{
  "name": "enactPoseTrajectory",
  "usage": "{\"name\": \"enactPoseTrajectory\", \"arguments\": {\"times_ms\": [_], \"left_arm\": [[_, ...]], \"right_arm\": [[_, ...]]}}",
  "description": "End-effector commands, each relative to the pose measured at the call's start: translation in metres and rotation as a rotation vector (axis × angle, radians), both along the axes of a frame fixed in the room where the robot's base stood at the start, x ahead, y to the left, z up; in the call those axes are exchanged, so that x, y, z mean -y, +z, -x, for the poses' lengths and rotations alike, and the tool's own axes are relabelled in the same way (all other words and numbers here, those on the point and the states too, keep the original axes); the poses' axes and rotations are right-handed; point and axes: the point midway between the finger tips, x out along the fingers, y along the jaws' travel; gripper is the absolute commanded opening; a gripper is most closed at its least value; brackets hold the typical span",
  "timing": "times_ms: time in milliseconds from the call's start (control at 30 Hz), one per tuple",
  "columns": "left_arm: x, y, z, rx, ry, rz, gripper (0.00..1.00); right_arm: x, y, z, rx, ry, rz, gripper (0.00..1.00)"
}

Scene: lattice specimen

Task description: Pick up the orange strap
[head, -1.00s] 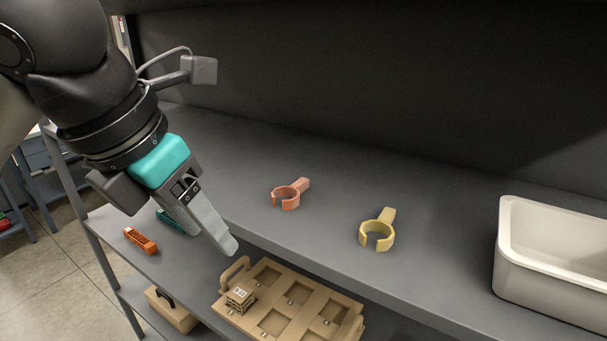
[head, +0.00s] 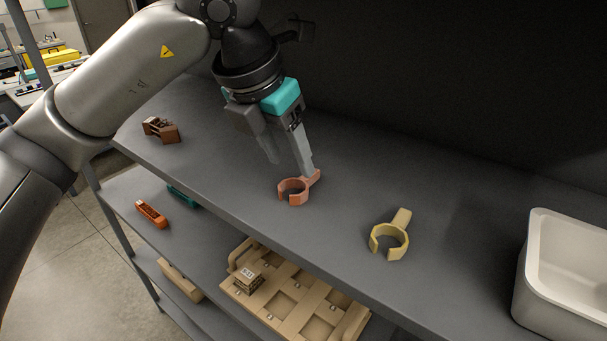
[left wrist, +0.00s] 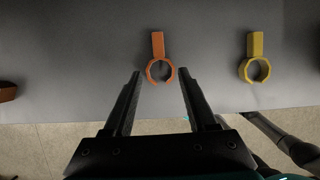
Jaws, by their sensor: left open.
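The orange strap (head: 298,195), an open ring with a short flat tab, lies on the grey top shelf. My left gripper (head: 291,168) is open and empty above it in the head view, one fingertip overlapping the tab in the picture. In the left wrist view the strap's tab (left wrist: 158,44) points away from me, and its ring lies between the two fingertips in the picture. Whether the fingers touch it I cannot tell. My right gripper is not in view.
A similar yellow strap (head: 392,247) lies to the right. A white bin (head: 535,270) stands at the far right. A brown block (head: 161,130) lies at the left. A lower shelf holds a wooden tray (head: 345,325), an orange part (head: 151,214) and a teal part (head: 183,197).

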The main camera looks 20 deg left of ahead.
Motion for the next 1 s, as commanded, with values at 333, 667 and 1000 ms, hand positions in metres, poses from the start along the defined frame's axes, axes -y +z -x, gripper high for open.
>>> {"name": "enactPoseTrajectory", "arguments": {"times_ms": [333,667,1000], "left_arm": [[0.006,-0.018,-0.017,-0.005,0.0,-0.002,0.57],[0.01,-0.047,-0.029,0.0,-0.001,-0.001,0.57],[0.01,-0.047,-0.028,0.0,-0.001,-0.001,0.38]], "right_arm": [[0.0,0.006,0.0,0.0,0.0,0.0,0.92],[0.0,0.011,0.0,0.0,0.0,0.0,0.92],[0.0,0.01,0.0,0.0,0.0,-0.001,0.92]]}}
